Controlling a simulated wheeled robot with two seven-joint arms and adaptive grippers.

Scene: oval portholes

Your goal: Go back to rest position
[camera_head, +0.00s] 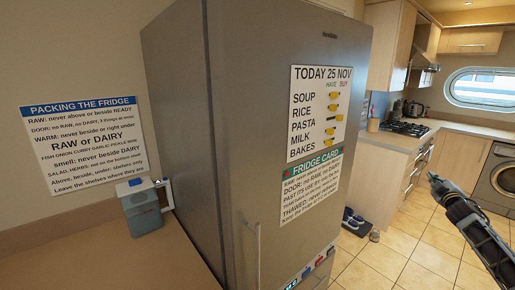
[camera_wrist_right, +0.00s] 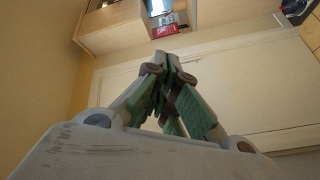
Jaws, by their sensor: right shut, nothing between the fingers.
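My right gripper (camera_head: 434,180) comes in from the lower right in the head view, in the air to the right of the fridge and apart from it. In the right wrist view its fingers (camera_wrist_right: 167,62) meet at the tips, shut and empty. My left gripper is not in either view. The tall grey fridge (camera_head: 282,120) stands in the middle of the head view, with its door shut and a vertical handle (camera_head: 257,258) low on the front.
A counter (camera_head: 120,255) at left holds a small grey-blue box (camera_head: 142,210). A wall sign (camera_head: 85,145) hangs above it. Shoes (camera_head: 352,220) lie on the tiled floor (camera_head: 400,250). A kitchen counter with a hob (camera_head: 405,128) and a washing machine (camera_head: 502,180) stand at the back right.

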